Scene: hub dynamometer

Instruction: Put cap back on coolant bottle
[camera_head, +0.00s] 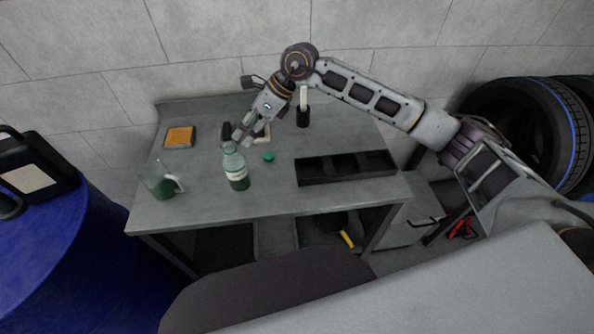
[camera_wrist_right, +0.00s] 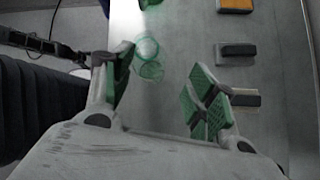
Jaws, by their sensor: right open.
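The coolant bottle (camera_head: 236,170) is clear, with a pale label and green liquid low inside. It stands upright near the table's front, with no green cap on its top. The green cap (camera_head: 268,157) lies on the table just right of the bottle. My right gripper (camera_head: 240,136) is open and empty, above and slightly behind the bottle's top. In the right wrist view the bottle (camera_wrist_right: 149,62) shows from above in the gap between the spread fingers (camera_wrist_right: 160,90), closer to the left finger. I cannot make out the cap there. My left gripper is not in view.
A clear jug (camera_head: 160,180) with green liquid stands left of the bottle. An orange pad (camera_head: 180,137) and dark blocks lie at the back. A black divided tray (camera_head: 345,168) sits at the right. The table (camera_head: 270,198) is clear in front.

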